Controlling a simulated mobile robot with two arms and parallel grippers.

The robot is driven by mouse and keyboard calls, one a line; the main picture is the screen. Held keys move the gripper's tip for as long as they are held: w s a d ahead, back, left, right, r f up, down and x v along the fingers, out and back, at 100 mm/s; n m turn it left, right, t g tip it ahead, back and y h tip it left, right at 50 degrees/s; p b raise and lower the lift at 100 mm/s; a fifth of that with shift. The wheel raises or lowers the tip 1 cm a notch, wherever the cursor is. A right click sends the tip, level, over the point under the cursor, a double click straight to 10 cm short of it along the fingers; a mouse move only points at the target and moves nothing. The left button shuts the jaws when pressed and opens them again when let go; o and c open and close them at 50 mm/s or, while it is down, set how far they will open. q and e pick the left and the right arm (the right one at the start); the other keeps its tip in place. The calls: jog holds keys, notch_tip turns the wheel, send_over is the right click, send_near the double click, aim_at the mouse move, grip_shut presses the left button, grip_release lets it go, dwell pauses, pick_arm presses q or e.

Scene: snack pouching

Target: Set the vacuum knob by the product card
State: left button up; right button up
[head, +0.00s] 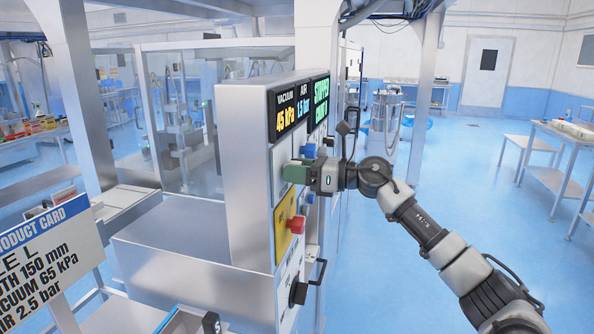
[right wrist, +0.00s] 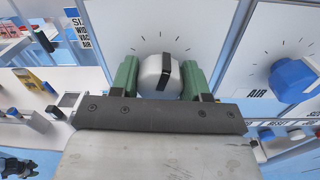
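The product card (head: 45,262) stands at the lower left in the head view and reads vacuum 65 kPa and air 2.5 bar. The vacuum display (head: 287,112) on the machine panel reads 45 kPa. My right gripper (head: 294,172) is at the panel below the displays. In the right wrist view, its green fingers (right wrist: 160,76) sit on both sides of the pale vacuum knob (right wrist: 153,75), which has a dark stripe, and appear to touch it. The knob is hidden by the gripper in the head view. My left gripper is not in view.
The blue air knob (right wrist: 293,80) is to the right of the vacuum knob in the wrist view. A red button (head: 297,225) on a yellow plate and a black rotary handle (head: 299,292) are lower on the panel.

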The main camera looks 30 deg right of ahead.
jog(key=shift+c, duration=0.6)
jog(key=shift+m, duration=0.4)
jog(key=m+p, duration=0.3)
jog(key=m, duration=0.1)
jog(key=shift+r+m, duration=0.15)
jog(key=shift+m, duration=0.15)
jog(key=m+p, duration=0.2)
jog(key=m, duration=0.2)
jog(key=shift+p, duration=0.4)
jog(key=shift+m+p, duration=0.7)
jog(key=shift+m, duration=0.6)
jog(key=o, duration=0.9)
